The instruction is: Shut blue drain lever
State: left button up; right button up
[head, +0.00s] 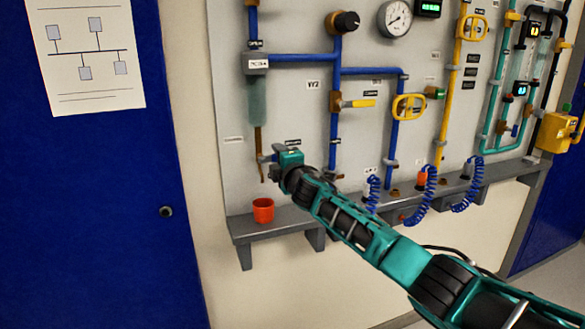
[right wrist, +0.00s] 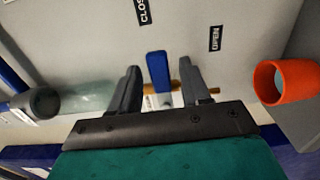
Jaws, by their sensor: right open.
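The blue drain lever (right wrist: 158,68) shows in the right wrist view on a thin brown drain pipe (right wrist: 208,91). It lies between the two fingers of my open right gripper (right wrist: 160,88), with a visible gap on each side. Its end points to the picture's top, towards the space between a "CLOS…" label (right wrist: 143,10), cut off by the frame, and an "OPEN" label (right wrist: 214,38). In the head view my right gripper (head: 272,162) is at the drain pipe (head: 258,139) below the clear bowl (head: 257,102); the lever is hidden there. My left gripper is out of view.
An orange cup (head: 263,210) stands on the grey shelf (head: 283,219) below the drain; it also shows in the right wrist view (right wrist: 263,82). Blue pipes, a yellow lever (head: 363,104) and coiled blue hoses (head: 430,190) are right of my gripper. A blue door is left.

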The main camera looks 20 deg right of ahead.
jog(key=s+p, duration=0.1)
jog(key=s, duration=0.9)
jog(key=shift+d, duration=0.2)
jog(key=s+a+f+m+g+y, duration=0.1)
jog(key=s+a+f+m+g, duration=0.2)
jog(key=s+f, duration=0.65)
jog(key=s+a+f+m+g+y, duration=0.1)
jog(key=s+a+f+m, duration=0.25)
jog(key=s+f, duration=0.6)
jog(key=s+d+f+m+g, duration=0.1)
jog(key=s+f+m, duration=0.3)
jog(key=s+f, duration=0.2)
jog(key=s+d+f+m+g, duration=0.1)
jog(key=s+f+m, duration=0.4)
jog(key=s, duration=0.6)
notch_tip(320, 180, down, 2)
jog(key=shift+s+g+h, duration=0.15)
jog(key=shift+g+h, duration=0.15)
jog(key=shift+g, duration=0.3)
jog(key=shift+m, duration=0.25)
